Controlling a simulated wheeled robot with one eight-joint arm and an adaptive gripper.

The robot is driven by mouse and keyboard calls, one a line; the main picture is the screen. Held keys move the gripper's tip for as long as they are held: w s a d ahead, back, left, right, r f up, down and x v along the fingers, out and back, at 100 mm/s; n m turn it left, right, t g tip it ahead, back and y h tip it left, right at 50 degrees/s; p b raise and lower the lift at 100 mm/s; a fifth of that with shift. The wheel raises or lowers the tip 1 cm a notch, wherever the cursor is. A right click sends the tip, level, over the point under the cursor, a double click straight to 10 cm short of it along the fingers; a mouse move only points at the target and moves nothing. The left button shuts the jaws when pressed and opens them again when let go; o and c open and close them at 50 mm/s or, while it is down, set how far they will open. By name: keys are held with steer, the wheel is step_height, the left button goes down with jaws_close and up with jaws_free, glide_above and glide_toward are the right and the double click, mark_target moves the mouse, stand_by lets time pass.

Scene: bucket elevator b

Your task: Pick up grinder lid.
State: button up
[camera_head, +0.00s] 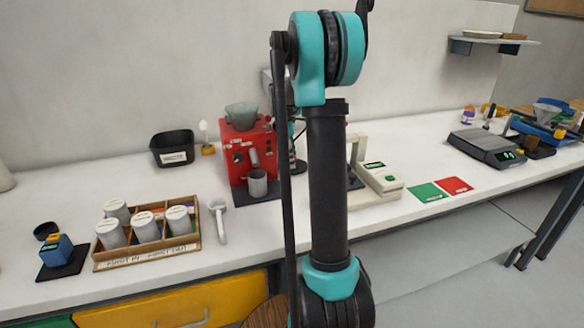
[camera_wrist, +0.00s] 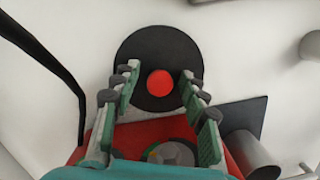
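The grinder lid, a black disc (camera_wrist: 160,45) with a round red knob (camera_wrist: 160,83), is in the upper middle of the wrist view against a white surface. My gripper (camera_wrist: 158,82) is open, with its green and dark fingers on either side of the knob and gaps on both sides. How far the fingertips are above the lid is hard to tell. The red grinder (camera_head: 238,155) stands on the counter with a clear hopper (camera_head: 241,115) on top; its red body also shows low in the wrist view (camera_wrist: 125,132). My arm hides most of the gripper in the head view.
A grey cup (camera_head: 257,184) stands on the grinder's dark base. A black bin (camera_head: 172,148), a wooden tray (camera_head: 150,255) of several canisters and a white spoon-like tool (camera_head: 220,222) are to the left. A beige device (camera_head: 378,183) and a scale (camera_head: 485,146) are to the right.

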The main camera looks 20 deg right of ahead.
jaws_close()
steer(key=shift+r, duration=0.1)
